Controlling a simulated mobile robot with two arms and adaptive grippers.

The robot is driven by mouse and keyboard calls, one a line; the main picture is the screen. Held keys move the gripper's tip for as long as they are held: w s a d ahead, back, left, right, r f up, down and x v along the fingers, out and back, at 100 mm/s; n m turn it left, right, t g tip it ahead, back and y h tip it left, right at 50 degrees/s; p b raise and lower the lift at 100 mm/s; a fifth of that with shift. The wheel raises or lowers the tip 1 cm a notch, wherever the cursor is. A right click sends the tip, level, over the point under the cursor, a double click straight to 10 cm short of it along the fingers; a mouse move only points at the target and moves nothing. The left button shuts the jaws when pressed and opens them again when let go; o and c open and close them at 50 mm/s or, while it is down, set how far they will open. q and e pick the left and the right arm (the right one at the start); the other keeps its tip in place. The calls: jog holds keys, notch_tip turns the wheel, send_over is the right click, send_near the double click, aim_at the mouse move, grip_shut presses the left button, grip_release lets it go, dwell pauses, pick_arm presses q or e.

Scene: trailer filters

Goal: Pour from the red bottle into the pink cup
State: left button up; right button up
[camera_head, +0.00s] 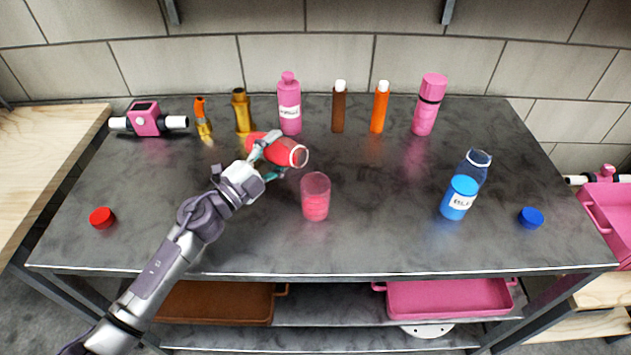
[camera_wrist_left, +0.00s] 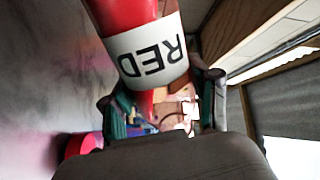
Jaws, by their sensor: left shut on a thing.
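The red bottle (camera_head: 285,152) is held tilted, nearly on its side, with its open mouth towards the right. My left gripper (camera_head: 267,158) is shut on it. In the left wrist view the bottle (camera_wrist_left: 125,15) shows its white label reading RED, between the fingers (camera_wrist_left: 165,112). The pink cup (camera_head: 315,197) stands upright on the table, just right of and nearer than the bottle's mouth. It has pinkish-red contents in its lower part. I cannot tell whether liquid is flowing from the bottle. My right gripper is not in view.
The red cap (camera_head: 102,217) lies at the left of the grey table (camera_head: 385,235). A blue bottle (camera_head: 459,197), a clear blue cup (camera_head: 474,167) and a blue cap (camera_head: 530,217) are at the right. Several bottles, including a pink one (camera_head: 289,105), line the back. The front middle is clear.

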pick_arm(q)
jog(key=shift+r+m, duration=0.25)
jog(key=shift+m, duration=0.05)
jog(key=shift+s+d+r+m+h+p, duration=0.2)
jog(key=shift+r+m, duration=0.3)
jog(key=shift+m, duration=0.2)
jog(key=shift+s+d+r+m+h+p, duration=0.1)
jog(key=shift+r+m+h, duration=0.1)
jog(key=shift+r+m, duration=0.4)
dwell(2.4)
jog(key=shift+f, duration=0.2)
